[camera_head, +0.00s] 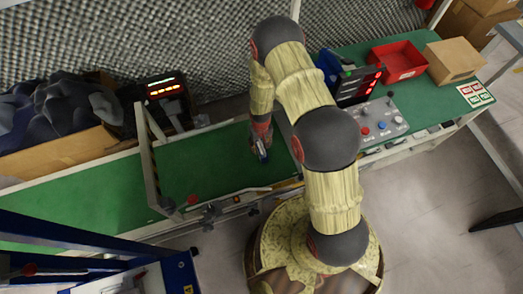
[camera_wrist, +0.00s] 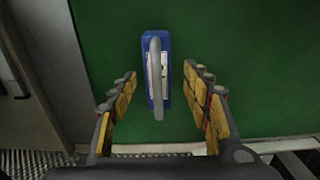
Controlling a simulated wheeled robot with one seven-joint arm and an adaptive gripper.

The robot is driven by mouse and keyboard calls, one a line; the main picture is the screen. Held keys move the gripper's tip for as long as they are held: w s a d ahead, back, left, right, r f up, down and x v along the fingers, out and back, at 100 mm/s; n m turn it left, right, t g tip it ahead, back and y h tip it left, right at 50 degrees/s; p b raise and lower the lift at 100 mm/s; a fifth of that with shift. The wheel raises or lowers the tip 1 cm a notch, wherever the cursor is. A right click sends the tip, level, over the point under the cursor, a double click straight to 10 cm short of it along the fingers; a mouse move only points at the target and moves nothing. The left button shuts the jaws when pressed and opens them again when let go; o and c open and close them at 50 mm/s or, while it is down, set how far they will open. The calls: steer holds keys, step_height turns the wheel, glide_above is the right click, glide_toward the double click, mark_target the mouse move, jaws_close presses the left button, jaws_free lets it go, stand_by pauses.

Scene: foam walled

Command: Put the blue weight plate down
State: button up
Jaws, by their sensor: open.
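The blue weight plate (camera_wrist: 166,82) shows in the wrist view as a narrow blue block with a grey bar handle along its top and a pale label. It appears to rest on the green surface (camera_wrist: 240,60). My gripper (camera_wrist: 161,77) is open, with one yellow-padded finger on each side of the weight. Gaps show between the fingers and the weight. In the head view the weight (camera_head: 262,155) is a small blue patch just below my gripper (camera_head: 261,143), partly hidden by it, over the green conveyor bed (camera_head: 205,173).
A control panel (camera_head: 383,120) with buttons and a lit display stands right of my arm. A red bin (camera_head: 398,61) and a cardboard box (camera_head: 453,60) are behind it. A metal frame (camera_head: 150,160) stands left of my gripper. Green belt lies clear around the weight.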

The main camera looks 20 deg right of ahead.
step_height(320, 180, down, 5)
steer(key=shift+w+d+b, duration=0.1)
steer(key=shift+d+b, duration=0.05)
steer(key=shift+b, duration=0.95)
steer(key=c, duration=1.1)
jaws_close()
steer(key=shift+w+r, duration=0.1)
steer(key=shift+r, duration=0.05)
